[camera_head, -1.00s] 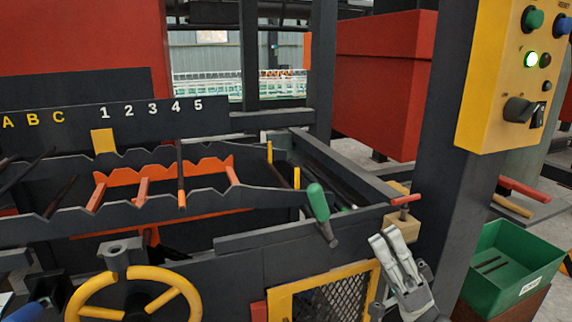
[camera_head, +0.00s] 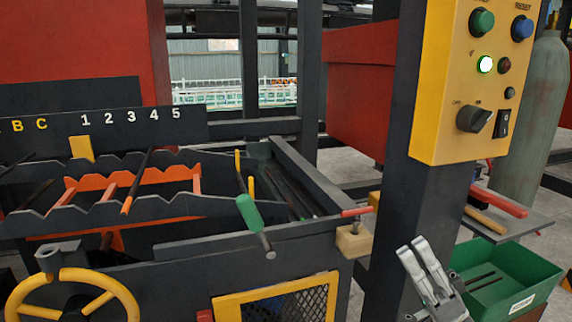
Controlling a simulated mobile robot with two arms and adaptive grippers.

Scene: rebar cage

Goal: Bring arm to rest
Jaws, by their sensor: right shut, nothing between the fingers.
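My right gripper (camera_head: 412,246) is at the lower right of the head view, its two pale grey fingers pointing up and side by side. It is shut and holds nothing. It appears in front of the dark post (camera_head: 392,190) and just left of the green bin (camera_head: 535,272). I cannot tell whether it touches either. My left gripper is not in view.
A yellow control panel (camera_head: 440,130) with a lit green lamp sits on the post. The dark machine frame (camera_head: 300,238) has a green-handled lever (camera_head: 250,213), a yellow handwheel (camera_head: 75,275) and a yellow-framed mesh door (camera_head: 275,296). A shelf (camera_head: 530,222) stands right of the post.

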